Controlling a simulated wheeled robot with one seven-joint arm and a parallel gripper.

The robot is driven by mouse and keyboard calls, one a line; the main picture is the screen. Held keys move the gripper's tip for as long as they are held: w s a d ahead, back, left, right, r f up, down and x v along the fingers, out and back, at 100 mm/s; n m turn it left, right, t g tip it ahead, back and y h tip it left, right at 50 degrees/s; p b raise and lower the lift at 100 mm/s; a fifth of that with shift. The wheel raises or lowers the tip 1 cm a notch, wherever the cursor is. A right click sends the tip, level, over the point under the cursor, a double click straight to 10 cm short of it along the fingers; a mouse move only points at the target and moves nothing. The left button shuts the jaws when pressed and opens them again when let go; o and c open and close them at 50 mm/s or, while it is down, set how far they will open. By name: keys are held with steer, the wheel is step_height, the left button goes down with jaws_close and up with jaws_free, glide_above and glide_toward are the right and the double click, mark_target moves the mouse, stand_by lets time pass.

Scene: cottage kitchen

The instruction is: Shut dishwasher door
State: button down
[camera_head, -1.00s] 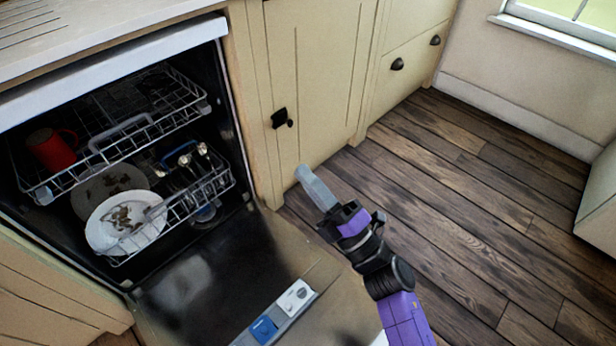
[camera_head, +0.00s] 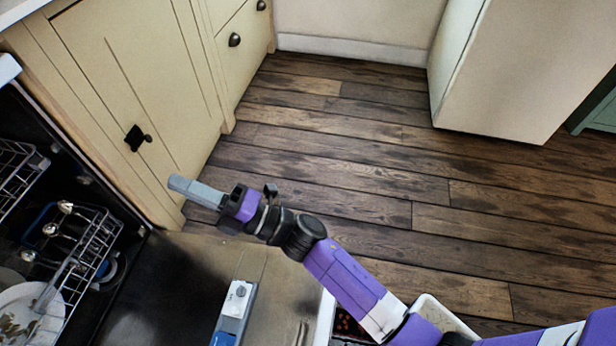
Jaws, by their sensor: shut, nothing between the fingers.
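The dishwasher door (camera_head: 180,278) is folded down open at the lower left, its inner face up, with a detergent dispenser (camera_head: 234,308) on it. The dishwasher's dark interior is at the left edge, with the lower rack (camera_head: 92,250) inside. My gripper (camera_head: 178,184) is shut and empty. In the picture it lies above the far side edge of the open door, near the foot of the cream cabinet. It does not appear to touch the door. The door's outer edge is partly out of view.
A cream cabinet (camera_head: 140,90) with a black latch (camera_head: 134,138) stands beside the dishwasher. A white fridge-like block (camera_head: 510,70) stands at the back right. A dirty plate (camera_head: 28,315) sits in the lower rack.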

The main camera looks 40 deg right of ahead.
steer(key=p+v, duration=0.1)
steer(key=v, duration=1.3)
steer(key=s+d+r+m+h+p, duration=0.2)
steer(key=s+r+m+h+p, duration=0.3)
steer(key=r+p, duration=0.5)
steer(key=s+d+r+m+h+p, duration=0.2)
steer(key=s+r+m+h+p, duration=0.3)
steer(key=s+r+m+p, duration=0.4)
steer(key=shift+s+d+r+m+p, duration=0.3)
steer(key=shift+r+m+p, duration=0.2)
steer(key=shift+r+p, duration=0.15)
